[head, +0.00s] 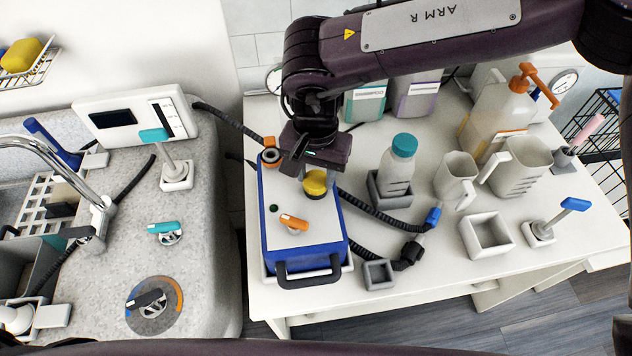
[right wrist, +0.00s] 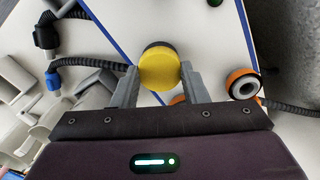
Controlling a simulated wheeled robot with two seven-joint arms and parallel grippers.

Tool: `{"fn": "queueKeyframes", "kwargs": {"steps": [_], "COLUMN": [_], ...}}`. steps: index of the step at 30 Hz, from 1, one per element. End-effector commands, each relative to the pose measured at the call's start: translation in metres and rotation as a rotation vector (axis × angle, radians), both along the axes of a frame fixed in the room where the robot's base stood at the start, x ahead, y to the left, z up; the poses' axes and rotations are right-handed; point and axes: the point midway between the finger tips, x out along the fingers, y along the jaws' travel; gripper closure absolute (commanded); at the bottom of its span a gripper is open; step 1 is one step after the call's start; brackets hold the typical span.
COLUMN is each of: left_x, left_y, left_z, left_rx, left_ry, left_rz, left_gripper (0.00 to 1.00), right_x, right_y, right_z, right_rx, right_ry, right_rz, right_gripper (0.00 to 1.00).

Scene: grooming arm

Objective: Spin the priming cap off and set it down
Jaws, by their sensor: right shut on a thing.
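The yellow priming cap (head: 315,184) sits near the back right of the top of a blue and white box (head: 285,243), with a dark ring under it. My right gripper (head: 316,172) comes down over it from above. In the right wrist view the yellow cap (right wrist: 159,70) is between the two grey fingers of my right gripper (right wrist: 160,78), which is shut on it. I cannot tell whether the cap is still threaded on. My left gripper is not in view.
An orange lever (head: 294,222) and a black handle (head: 308,272) are on the box. A teal-capped bottle (head: 398,165), a small grey holder (head: 379,274) and a square grey tray (head: 486,236) stand to the right. Black hoses run between.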

Motion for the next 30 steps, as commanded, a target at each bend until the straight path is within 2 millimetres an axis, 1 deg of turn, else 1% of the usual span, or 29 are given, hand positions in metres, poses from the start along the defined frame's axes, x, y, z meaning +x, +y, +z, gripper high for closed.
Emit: {"fn": "queueKeyframes", "kwargs": {"steps": [2,5,12,16,22,23,27,28,30], "left_x": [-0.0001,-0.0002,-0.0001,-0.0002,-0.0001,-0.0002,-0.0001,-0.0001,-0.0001], "left_y": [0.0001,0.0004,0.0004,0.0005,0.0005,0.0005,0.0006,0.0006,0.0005], "left_z": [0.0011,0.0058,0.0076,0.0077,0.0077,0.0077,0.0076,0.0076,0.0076], "left_rx": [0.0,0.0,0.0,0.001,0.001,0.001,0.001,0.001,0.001], "left_ry": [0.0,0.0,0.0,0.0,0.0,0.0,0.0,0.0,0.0], "left_rz": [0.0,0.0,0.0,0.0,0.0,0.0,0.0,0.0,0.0], "left_gripper": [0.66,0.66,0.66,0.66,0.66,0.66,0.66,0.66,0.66], "right_x": [0.0,0.0009,0.0007,0.0005,0.0003,0.0004,0.0004,0.0004,0.0003], "right_y": [-0.001,-0.0019,-0.001,-0.001,-0.0006,-0.0006,-0.0004,-0.0004,-0.0003], "right_z": [0.0004,0.0035,0.001,0.0007,0.0007,0.0007,0.0007,0.0007,0.0006], "right_rx": [-0.004,-0.011,-0.007,-0.002,-0.001,-0.001,0.0,0.0,0.0], "right_ry": [-0.001,-0.006,-0.004,-0.001,0.0,0.0,-0.001,-0.001,-0.001], "right_rz": [0.059,0.215,0.362,0.391,0.39,0.39,0.39,0.39,0.39], "right_gripper": [1.0,1.0,1.0,1.0,1.0,0.56,0.38,0.35,0.35]}}
